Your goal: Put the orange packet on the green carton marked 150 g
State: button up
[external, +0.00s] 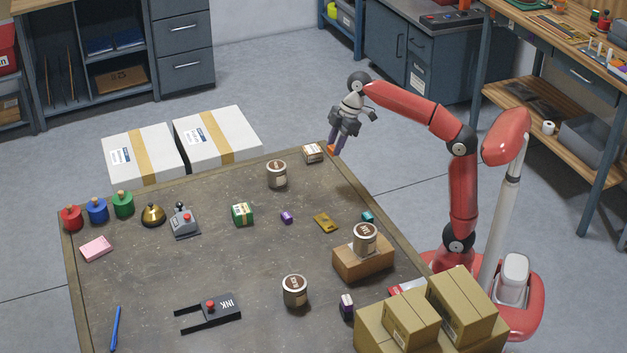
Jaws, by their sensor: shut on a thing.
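My gripper (337,145) is above the far right edge of the table, pointing down. Its jaws are shut on a small orange thing, the orange packet (331,149), mostly covered by the fingers. The green carton (243,215) stands near the middle of the table, left of and nearer the camera than my gripper. It has a pale band and label; its marking is too small to read. Nothing lies on its top.
On the brown table (220,262), a white-and-brown box (312,153) stands just left of my gripper. A tin (276,174) stands between gripper and carton. A purple item (287,217) lies right of the carton, a grey device (184,225) left of it.

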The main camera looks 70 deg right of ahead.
aim_at(330, 185)
notch_tip(330, 185, down, 12)
jog(key=shift+b, duration=0.8)
jog(key=shift+f, duration=0.1)
jog(key=shift+f, duration=0.15)
jog(key=o, duration=1)
jog(key=shift+c, duration=0.2)
jog(key=shift+o, duration=0.5)
jog(key=v, duration=0.8)
